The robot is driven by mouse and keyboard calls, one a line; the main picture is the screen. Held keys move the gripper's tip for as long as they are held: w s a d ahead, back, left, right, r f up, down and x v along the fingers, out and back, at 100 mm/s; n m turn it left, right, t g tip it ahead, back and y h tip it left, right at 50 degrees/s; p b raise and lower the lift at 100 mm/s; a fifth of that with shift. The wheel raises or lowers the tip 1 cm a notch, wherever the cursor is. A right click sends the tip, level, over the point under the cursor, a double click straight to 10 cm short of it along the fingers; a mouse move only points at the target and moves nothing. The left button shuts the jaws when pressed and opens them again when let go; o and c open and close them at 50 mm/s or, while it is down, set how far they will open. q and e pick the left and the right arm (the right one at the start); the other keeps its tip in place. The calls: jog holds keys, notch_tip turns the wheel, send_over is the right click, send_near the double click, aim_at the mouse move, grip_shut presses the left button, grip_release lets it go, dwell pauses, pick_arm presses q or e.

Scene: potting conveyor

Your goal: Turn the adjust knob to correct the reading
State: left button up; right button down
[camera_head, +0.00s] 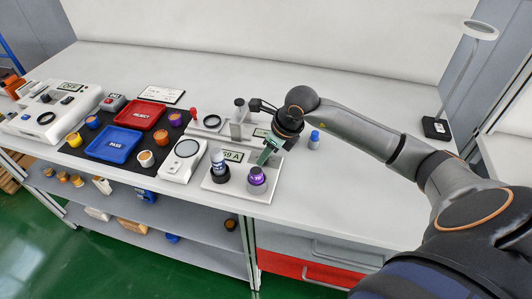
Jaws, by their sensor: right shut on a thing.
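A white station (213,188) stands near the front edge of the bench. Its display (232,156) seems to read 59 A. A black-based piece with a blue and white upper part (219,165) stands on its left, and a purple-topped piece (257,177) on its right. My right gripper (264,157) points down just behind the purple-topped piece, with green showing along its fingers. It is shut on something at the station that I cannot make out. I cannot tell which piece is the adjust knob. My left gripper is not in view.
A blue PASS tray (107,155) and a red REJECT tray (156,112) lie on a dark mat to the left, among several coloured pieces. A white device with a round dial (187,149) stands left of the station. A blue-topped piece (315,137) and a lamp (438,128) are to the right.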

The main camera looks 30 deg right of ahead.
jog(key=shift+a+m+t+h+b, duration=0.15)
jog(key=shift+m+h+b, duration=0.35)
jog(key=shift+m, duration=0.9)
jog(key=shift+m+t+h+b, duration=0.15)
jog(key=shift+m+h+b, duration=0.3)
jog(key=shift+m, duration=0.95)
jog(key=c, duration=0.6)
grip_release()
jog(key=shift+r, duration=0.1)
jog(key=v, duration=1.2)
jog(key=shift+s+a+r, duration=0.1)
jog(key=shift+a+r, duration=0.05)
jog(key=shift+r, duration=0.1)
jog(key=shift+f, duration=0.1)
